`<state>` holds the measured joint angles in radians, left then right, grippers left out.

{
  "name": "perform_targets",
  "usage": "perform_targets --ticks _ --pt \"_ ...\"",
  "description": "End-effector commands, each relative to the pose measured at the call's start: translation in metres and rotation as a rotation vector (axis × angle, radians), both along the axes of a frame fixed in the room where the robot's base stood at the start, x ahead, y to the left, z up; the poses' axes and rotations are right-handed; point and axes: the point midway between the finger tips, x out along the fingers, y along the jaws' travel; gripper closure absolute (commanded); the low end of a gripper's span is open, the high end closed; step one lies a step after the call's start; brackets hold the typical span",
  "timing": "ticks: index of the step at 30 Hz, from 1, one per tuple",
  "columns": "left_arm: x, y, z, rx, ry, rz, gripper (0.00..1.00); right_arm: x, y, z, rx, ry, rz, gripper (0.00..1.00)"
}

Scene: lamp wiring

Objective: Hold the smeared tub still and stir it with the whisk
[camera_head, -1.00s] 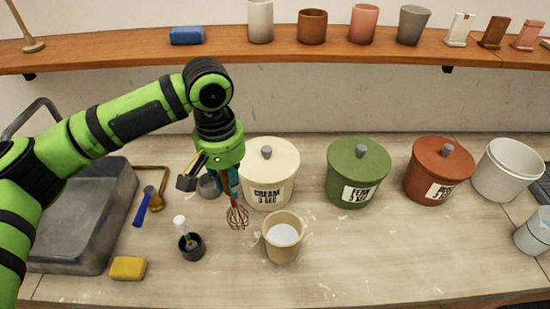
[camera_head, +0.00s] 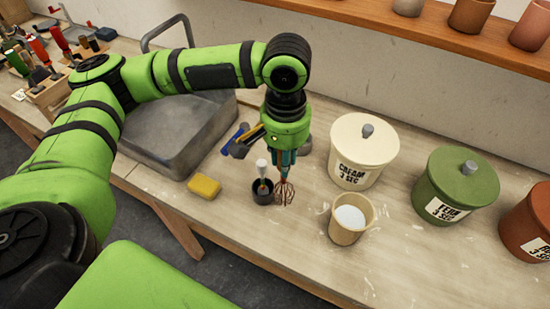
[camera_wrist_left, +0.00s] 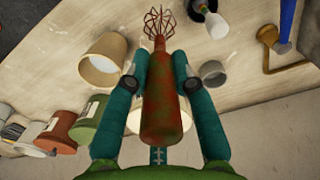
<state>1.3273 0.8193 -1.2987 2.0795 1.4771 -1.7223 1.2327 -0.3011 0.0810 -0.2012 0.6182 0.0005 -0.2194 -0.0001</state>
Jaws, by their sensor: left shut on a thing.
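My left gripper (camera_head: 284,160) is shut on the whisk (camera_head: 284,192), which hangs with its wire end down. In the left wrist view the gripper (camera_wrist_left: 160,80) holds the whisk's worn red-brown handle (camera_wrist_left: 165,110) between its teal fingers. The tub (camera_head: 339,235) is a small tan open pot with pale contents. It stands upright on the bench, right of the whisk and apart from it. The tub (camera_wrist_left: 95,70) also shows left of the whisk in the wrist view. I cannot make out smears on it. My right gripper is not in view.
A black cup (camera_head: 263,197) with a white-handled tool stands close by the whisk. A yellow sponge (camera_head: 204,186) lies left. The cream pot (camera_head: 352,178) and green pot (camera_head: 440,213) stand behind and right of the tub. A grey sink (camera_head: 185,140) lies behind my arm.

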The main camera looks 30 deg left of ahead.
Motion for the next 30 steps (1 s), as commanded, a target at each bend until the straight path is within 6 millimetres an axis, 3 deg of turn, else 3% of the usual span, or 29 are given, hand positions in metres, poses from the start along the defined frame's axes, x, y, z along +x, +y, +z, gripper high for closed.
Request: perform_targets --ticks 9,15,21,30 --pt "0.031 -0.105 0.052 -0.014 -0.001 -0.009 1.0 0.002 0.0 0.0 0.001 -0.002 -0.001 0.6" --pt "0.031 -0.149 0.074 0.003 -0.003 -0.005 1.0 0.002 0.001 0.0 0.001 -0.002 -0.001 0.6" --pt "0.03 -0.163 0.081 0.011 -0.004 -0.002 1.0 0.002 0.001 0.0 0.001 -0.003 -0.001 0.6" --pt "0.031 -0.16 0.08 0.009 -0.002 -0.001 1.0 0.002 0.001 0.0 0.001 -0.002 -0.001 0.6"
